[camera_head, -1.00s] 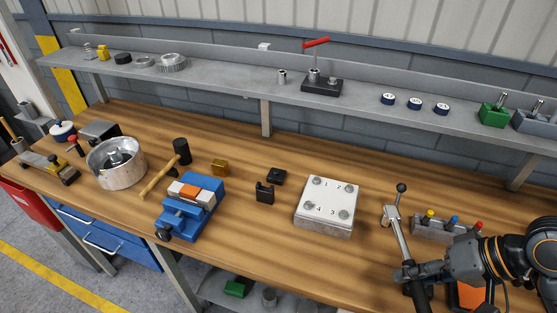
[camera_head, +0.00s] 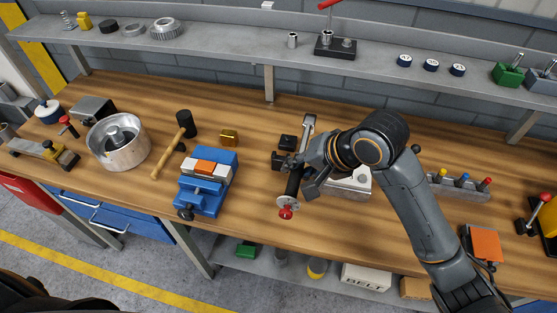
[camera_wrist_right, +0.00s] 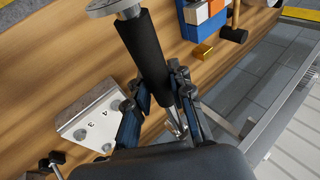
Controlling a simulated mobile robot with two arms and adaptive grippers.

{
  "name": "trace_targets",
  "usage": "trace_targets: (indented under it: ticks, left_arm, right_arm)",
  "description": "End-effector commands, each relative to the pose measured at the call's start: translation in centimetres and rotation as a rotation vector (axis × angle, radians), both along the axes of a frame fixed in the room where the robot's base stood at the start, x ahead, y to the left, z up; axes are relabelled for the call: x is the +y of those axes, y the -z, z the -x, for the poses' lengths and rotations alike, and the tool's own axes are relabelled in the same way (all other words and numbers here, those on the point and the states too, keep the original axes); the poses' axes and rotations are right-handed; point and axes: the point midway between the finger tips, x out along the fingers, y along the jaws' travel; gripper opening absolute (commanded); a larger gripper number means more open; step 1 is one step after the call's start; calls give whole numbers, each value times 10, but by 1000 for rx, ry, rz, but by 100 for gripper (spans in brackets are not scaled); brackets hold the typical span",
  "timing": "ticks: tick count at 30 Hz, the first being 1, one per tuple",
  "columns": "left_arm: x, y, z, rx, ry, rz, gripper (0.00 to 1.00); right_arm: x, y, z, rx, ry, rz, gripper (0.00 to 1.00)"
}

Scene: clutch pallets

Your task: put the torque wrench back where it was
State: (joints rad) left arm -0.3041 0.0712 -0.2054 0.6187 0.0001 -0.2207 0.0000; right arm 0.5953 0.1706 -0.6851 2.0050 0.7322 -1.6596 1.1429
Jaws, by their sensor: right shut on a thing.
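The torque wrench has a black grip (camera_head: 294,183), a silver shaft and head (camera_head: 308,124), and a red-tipped end (camera_head: 286,212). My right gripper (camera_head: 300,167) is shut on it near the upper part of the grip. In the right wrist view, the black grip (camera_wrist_right: 146,48) lies between the two fingers (camera_wrist_right: 163,98). My left gripper is not in view.
A numbered metal plate (camera_head: 352,187) is partly hidden by my right arm. A blue vise (camera_head: 205,185), mallet (camera_head: 185,125) and brass block (camera_head: 229,137) stand left. The rack with coloured tips (camera_head: 462,184) is right. The shelf (camera_head: 380,78) runs behind.

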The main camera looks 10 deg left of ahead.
Motion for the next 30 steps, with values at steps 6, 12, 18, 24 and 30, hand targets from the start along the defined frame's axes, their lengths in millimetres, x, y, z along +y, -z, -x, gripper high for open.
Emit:
trace_targets:
  ticks: [6, 12, 18, 24, 30]
  left_arm:
    - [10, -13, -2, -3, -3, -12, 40]
    - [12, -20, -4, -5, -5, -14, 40]
    - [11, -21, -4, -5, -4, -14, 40]
    - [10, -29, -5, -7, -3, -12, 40]
    - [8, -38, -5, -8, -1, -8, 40]
  right_arm:
    - [32, 16, -35, -3, 0, -3, 0]
    - [50, 52, -55, -3, -2, -3, 0]
    - [58, 67, -65, -6, -2, -6, 0]
    - [62, 81, -69, -2, -2, -2, 0]
    - [62, 103, -69, -5, -2, -4, 0]
